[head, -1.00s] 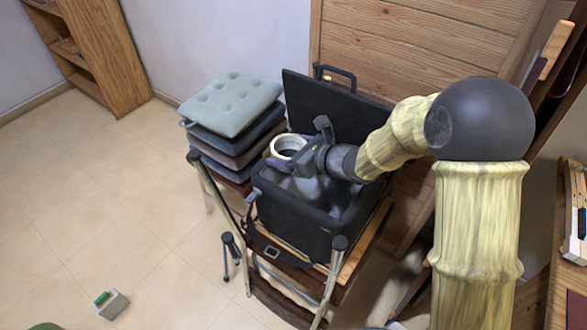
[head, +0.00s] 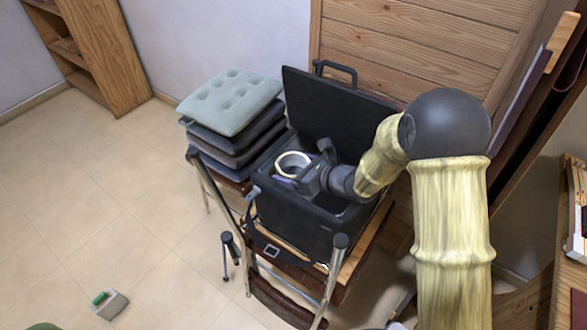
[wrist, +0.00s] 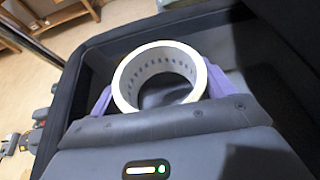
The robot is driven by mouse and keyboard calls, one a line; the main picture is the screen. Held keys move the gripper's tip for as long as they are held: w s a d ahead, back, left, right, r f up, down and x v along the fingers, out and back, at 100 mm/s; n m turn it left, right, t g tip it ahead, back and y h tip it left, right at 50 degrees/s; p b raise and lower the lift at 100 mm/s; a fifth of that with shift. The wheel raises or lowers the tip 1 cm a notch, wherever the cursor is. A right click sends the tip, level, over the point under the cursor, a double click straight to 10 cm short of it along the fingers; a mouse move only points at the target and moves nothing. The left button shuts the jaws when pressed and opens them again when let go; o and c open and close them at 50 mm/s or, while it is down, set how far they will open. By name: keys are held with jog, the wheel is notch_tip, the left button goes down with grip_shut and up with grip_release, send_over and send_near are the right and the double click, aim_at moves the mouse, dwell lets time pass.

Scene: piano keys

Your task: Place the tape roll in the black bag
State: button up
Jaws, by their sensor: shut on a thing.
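The tape roll (head: 293,165) is a cream ring with a wide hole. It also shows in the wrist view (wrist: 124,88), between two purple fingers. My gripper (head: 297,174) is shut on the tape roll; in the wrist view my gripper (wrist: 160,95) has one finger on each side of it. The black bag (head: 295,222) is a boxy case with its lid raised at the back, standing on a chair. The gripper and roll are at the bag's open top, toward its left side. The wrist view shows dark bag walls around the roll. The bag's floor is mostly hidden by my gripper.
A stack of cushions (head: 230,103) stands close to the left of the bag. Chair legs and a strap are in front of it. A wooden panel (head: 410,45) is behind. A small grey box (head: 110,304) lies on the open floor at left.

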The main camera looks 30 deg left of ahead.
jog(key=shift+r, duration=0.1)
jog(key=shift+f+b, duration=0.3)
jog(key=shift+b, duration=0.05)
jog(key=shift+s+f+b, duration=0.1)
jog(key=shift+f+b, duration=0.15)
jog(key=shift+b, duration=0.05)
jog(key=shift+s+d+f, duration=0.1)
jog(key=shift+f, duration=0.15)
jog(key=o, duration=0.9)
jog(key=shift+f, duration=0.1)
jog(key=shift+r+p, duration=0.55)
jog(key=shift+d+r, duration=0.15)
jog(key=shift+d, duration=0.1)
jog(key=v, duration=0.7)
jog(key=shift+a+r+p, duration=0.15)
jog(key=shift+r+p, duration=0.05)
jog(key=shift+p, duration=0.1)
